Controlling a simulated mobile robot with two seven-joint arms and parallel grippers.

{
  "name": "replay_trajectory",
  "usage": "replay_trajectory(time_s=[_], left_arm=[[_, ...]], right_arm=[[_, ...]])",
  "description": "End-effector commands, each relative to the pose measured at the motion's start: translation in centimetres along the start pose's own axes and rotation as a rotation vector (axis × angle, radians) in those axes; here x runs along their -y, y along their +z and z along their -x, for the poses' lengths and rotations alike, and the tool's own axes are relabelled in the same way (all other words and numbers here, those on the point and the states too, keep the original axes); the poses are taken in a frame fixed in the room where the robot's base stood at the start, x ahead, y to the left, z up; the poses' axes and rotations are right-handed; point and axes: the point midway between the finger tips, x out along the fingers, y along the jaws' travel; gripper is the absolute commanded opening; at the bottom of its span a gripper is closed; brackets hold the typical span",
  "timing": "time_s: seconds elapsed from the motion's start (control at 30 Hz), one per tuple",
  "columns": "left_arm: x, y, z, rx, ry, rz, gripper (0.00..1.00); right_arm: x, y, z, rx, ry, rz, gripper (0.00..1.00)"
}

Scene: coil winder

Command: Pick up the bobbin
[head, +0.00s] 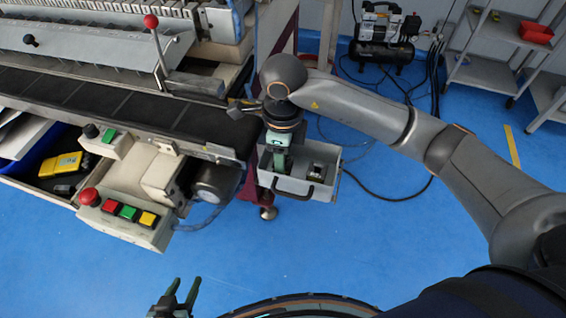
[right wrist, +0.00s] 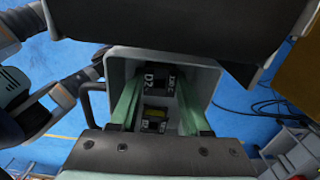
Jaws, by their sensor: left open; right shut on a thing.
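A small grey bin (head: 290,185) with a black handle hangs beside the conveyor end in the head view. My right gripper (head: 279,165) reaches down into its left part. In the right wrist view its green fingers (right wrist: 158,85) stand on either side of a dark piece with white lettering, which I take as the bobbin (right wrist: 153,78). The gripper is shut on it, still inside the bin; the bobbin is mostly hidden in the head view. A second dark piece with a yellow patch (right wrist: 154,118) lies in the bin. My left gripper (head: 180,291) is open and empty above the floor.
The winder's dark belt (head: 110,100) and a control box with coloured buttons (head: 125,215) are left of the bin. An open drawer with a yellow meter (head: 60,165) is further left. A compressor (head: 385,40) stands behind. Blue floor lies clear in front.

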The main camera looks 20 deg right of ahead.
Motion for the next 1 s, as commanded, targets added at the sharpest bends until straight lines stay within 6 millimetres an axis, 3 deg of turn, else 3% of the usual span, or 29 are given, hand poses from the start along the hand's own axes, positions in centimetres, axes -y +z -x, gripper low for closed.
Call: replay_trajectory(time_s=[0.17,0.57,0.8,1.0], left_arm=[[0.1,-0.3,-0.1,-0.006,-0.001,-0.001,0.50],[0.1,-0.4,-0.2,-0.008,-0.001,-0.002,0.50],[0.1,-0.1,-0.4,-0.004,0.000,-0.002,0.50],[-0.1,-0.3,-0.2,-0.004,0.003,-0.002,0.50]], right_arm=[[0.0,0.0,0.0,0.001,0.000,0.000,0.00],[0.0,0.0,0.4,0.001,-0.001,0.000,0.00],[0.1,0.1,3.2,0.005,-0.005,0.001,0.00],[-2.4,1.7,6.8,0.005,-0.005,0.006,0.00]])
